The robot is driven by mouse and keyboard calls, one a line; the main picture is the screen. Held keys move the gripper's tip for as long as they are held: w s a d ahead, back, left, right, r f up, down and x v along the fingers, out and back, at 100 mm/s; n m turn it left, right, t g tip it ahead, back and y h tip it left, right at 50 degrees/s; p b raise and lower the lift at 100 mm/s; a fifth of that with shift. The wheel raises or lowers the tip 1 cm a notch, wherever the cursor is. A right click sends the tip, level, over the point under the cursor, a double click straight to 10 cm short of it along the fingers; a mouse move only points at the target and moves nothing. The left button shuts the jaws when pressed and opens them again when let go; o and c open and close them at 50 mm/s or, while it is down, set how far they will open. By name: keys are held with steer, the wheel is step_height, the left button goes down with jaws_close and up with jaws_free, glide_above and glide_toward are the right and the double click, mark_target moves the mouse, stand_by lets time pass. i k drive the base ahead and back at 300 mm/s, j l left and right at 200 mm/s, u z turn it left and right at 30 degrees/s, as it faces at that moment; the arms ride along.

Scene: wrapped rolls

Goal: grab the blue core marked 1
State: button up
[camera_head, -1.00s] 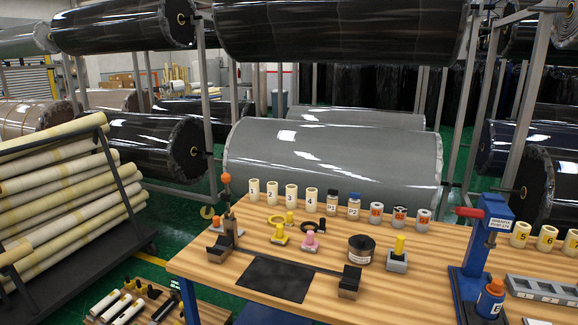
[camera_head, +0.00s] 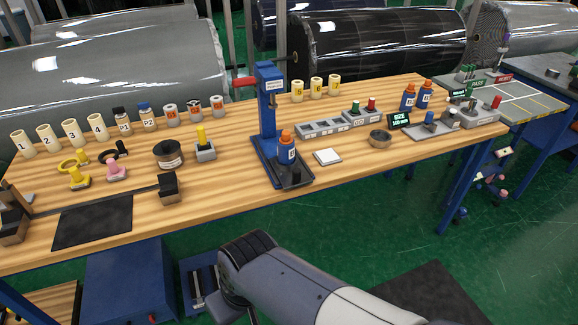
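The core marked 1 (camera_head: 22,145) stands upright at the left back of the wooden bench, at the left end of a row. It looks cream, not blue; I see no blue core marked 1. Beside it stand similar cream cores marked 2 (camera_head: 48,138), 3 (camera_head: 75,132) and 4 (camera_head: 97,127). My grey and white arm reaches in from the bottom right, in front of the bench and far from the core. My gripper's fingers do not show.
The bench (camera_head: 225,190) also carries a dark mat (camera_head: 93,221), a blue press (camera_head: 268,105) with an orange-capped blue bottle (camera_head: 287,148), and a grey slotted tray (camera_head: 330,128). More cream cores (camera_head: 317,87) stand behind. Large wrapped rolls (camera_head: 380,45) lie behind the bench.

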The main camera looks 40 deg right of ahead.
mark_target(285, 153)
steer(key=i+l+z, duration=0.25)
steer(key=i+z, duration=0.15)
steer(key=i+l+z, duration=0.15)
steer(key=i+z, duration=0.2)
